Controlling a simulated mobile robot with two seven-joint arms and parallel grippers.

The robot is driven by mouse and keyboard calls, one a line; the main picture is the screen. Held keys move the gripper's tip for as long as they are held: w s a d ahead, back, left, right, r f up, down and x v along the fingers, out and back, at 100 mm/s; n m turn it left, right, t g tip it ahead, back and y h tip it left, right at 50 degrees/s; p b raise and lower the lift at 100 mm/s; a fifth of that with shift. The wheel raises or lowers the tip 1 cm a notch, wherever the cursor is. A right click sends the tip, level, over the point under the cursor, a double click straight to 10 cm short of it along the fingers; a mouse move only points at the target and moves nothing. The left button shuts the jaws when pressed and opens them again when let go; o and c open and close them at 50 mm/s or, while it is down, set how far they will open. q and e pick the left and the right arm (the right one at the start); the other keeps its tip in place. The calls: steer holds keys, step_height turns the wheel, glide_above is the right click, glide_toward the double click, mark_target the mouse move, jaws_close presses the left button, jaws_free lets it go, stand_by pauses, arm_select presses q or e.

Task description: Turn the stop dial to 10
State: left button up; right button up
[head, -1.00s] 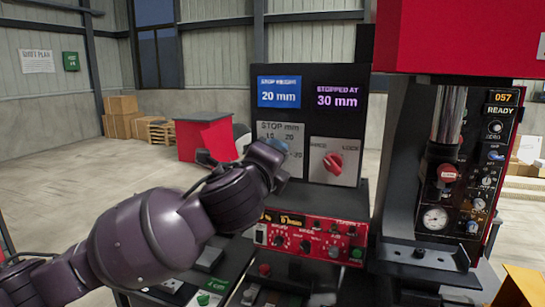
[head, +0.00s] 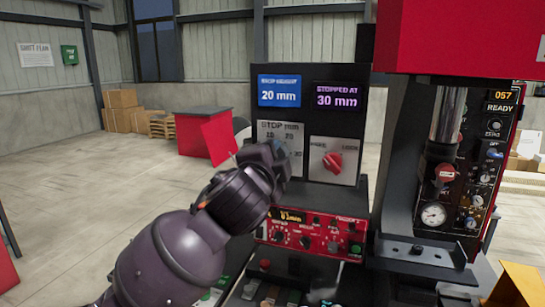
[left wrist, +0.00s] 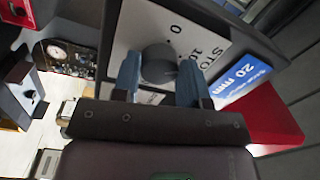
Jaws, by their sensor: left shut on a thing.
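The stop dial (left wrist: 158,63) is a round dark grey knob on a pale plate (left wrist: 132,22) marked "STOP", with 0 and 10 readable in the left wrist view. My left gripper (left wrist: 159,82) has its two blue fingers on either side of the knob, shut on it. In the head view my left gripper (head: 262,158) covers the knob, and part of the plate (head: 292,135) shows beside it. Where the dial points is not clear. The blue screen (head: 279,91) reads 20 mm. My right gripper is not in view.
A purple-text screen (head: 339,96) reads "STOPPED AT 30 mm". A red lock knob (head: 333,161) sits right of the dial plate. A red control panel (head: 312,233) lies below. A press column (head: 448,115) stands at right.

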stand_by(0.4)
arm_select(q)
steer(key=o, duration=0.9)
steer(key=shift+s, duration=0.15)
steer(key=b+v, duration=0.1)
steer(key=v, duration=0.9)
steer(key=shift+s+a, duration=0.15)
steer(key=shift+s, duration=0.1)
